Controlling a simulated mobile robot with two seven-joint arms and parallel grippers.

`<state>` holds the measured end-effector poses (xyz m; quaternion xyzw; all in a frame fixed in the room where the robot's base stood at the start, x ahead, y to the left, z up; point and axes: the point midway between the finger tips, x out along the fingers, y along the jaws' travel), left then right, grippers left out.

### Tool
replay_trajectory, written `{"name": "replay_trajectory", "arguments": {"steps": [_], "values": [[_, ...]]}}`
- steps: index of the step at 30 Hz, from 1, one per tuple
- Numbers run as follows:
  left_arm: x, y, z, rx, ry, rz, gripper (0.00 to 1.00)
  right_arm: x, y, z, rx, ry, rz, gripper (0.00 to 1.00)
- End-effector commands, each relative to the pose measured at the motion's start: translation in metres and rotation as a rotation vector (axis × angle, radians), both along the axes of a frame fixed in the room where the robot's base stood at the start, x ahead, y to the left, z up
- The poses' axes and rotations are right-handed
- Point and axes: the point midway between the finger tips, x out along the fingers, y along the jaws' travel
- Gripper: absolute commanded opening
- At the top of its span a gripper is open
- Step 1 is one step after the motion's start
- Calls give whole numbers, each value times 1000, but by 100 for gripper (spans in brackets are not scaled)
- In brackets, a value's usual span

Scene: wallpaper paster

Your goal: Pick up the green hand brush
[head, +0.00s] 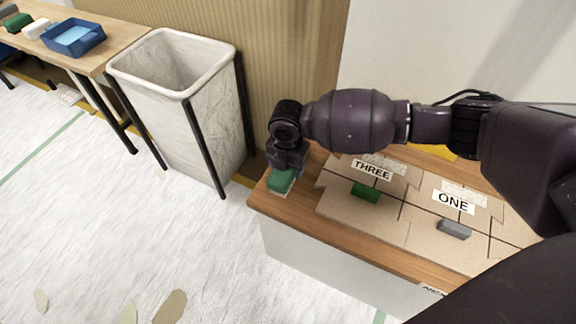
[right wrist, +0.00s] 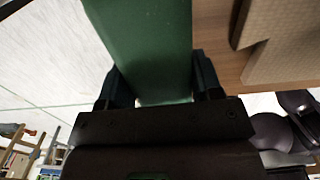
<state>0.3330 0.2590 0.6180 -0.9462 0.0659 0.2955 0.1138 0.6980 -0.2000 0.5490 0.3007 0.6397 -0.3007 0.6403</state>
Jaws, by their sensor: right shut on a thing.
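The green hand brush (head: 281,181) is at the left end of the wooden table (head: 270,205), with a pale strip along its underside. My right gripper (head: 285,167) comes down on it from above and is shut on it. In the right wrist view the brush's green body (right wrist: 145,50) fills the space between the two fingers (right wrist: 150,85). Whether the brush touches the table top or hangs just above it I cannot tell. My left gripper is not in view.
A smaller green block (head: 365,193) lies below the THREE label (head: 372,170), and a grey block (head: 454,229) below the ONE label (head: 453,201). A bin with a white liner (head: 190,110) stands left of the table. A blue tray (head: 73,38) sits on another table.

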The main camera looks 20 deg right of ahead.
Motion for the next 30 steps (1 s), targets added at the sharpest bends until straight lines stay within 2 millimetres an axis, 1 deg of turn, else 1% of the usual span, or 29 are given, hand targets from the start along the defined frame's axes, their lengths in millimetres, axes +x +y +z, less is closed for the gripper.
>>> {"name": "replay_trajectory", "arguments": {"steps": [5, 8, 15, 21, 24, 27, 30], "values": [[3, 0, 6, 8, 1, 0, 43, 2, 0, 19, 2, -7, 0, 32], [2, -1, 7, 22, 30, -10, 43, 3, 0, 41, 0, -13, 0, 32], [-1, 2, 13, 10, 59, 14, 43, 4, 0, 106, 1, -19, 1, 32], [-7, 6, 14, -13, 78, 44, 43, 3, 0, 153, 1, -15, 0, 32], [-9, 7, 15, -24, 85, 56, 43, 2, 0, 171, 2, -12, 0, 32], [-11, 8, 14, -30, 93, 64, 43, 1, 0, 185, 1, -9, 0, 32], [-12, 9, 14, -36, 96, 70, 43, 1, 0, 193, 1, -6, 0, 32]]}}
